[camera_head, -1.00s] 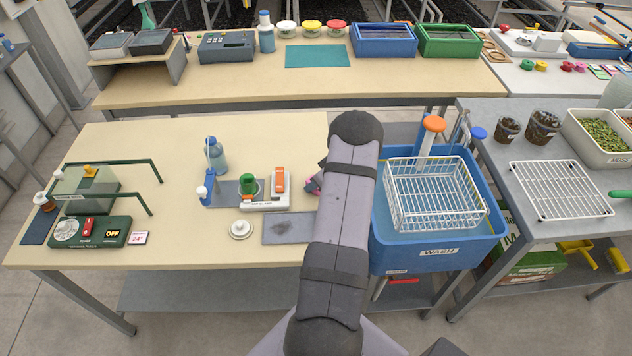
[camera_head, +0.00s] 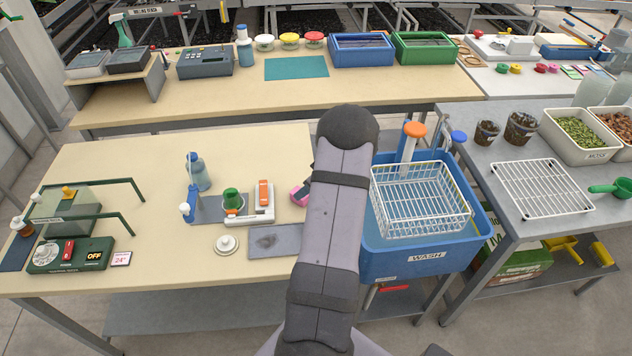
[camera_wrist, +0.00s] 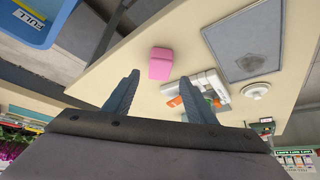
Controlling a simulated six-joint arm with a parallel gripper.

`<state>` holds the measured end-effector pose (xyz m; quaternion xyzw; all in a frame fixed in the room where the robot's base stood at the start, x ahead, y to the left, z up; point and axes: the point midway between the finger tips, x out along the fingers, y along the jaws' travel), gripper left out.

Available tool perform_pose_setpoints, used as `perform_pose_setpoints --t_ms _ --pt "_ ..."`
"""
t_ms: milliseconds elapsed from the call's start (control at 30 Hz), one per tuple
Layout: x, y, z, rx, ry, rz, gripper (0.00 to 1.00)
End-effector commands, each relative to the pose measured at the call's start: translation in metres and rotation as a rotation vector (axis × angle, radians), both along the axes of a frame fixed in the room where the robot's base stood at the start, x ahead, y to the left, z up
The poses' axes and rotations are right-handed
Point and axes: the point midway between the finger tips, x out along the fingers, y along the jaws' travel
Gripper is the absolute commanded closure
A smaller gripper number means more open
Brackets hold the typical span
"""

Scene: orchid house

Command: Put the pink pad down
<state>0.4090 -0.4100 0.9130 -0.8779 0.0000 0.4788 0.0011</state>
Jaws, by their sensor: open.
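The pink pad (camera_wrist: 160,64) is a small rounded block on the pale bench, apart from my fingertips in the wrist view. In the head view the pink pad (camera_head: 299,195) shows only in part at the left edge of my arm, right of the white device. My gripper (camera_wrist: 163,88) is open, with its two dark fingers spread and nothing between them. The pad lies beyond the fingertips, in line with the gap. In the head view my gripper is mostly hidden behind my arm.
The white device (camera_head: 262,205) with an orange part stands left of the pad. A grey mat (camera_head: 281,243) and a white lid (camera_head: 227,245) lie nearer the front. The blue wash tub (camera_head: 420,262) with a wire basket (camera_head: 420,200) stands to the right.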

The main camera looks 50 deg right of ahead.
Motion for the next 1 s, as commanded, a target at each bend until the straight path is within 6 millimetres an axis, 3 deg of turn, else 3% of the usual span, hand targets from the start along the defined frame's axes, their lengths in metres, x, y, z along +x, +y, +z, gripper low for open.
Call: perform_pose_setpoints --t_ms 300,700,867,1000 --pt "-0.025 -0.001 0.038 -0.001 -0.001 -0.002 0.49" --pt "-0.029 0.000 0.046 -0.001 -0.001 -0.001 0.49" --pt "-0.012 0.004 0.056 -0.034 -0.026 -0.003 0.49" --pt "0.026 0.016 0.080 -0.114 -0.080 -0.020 0.49"
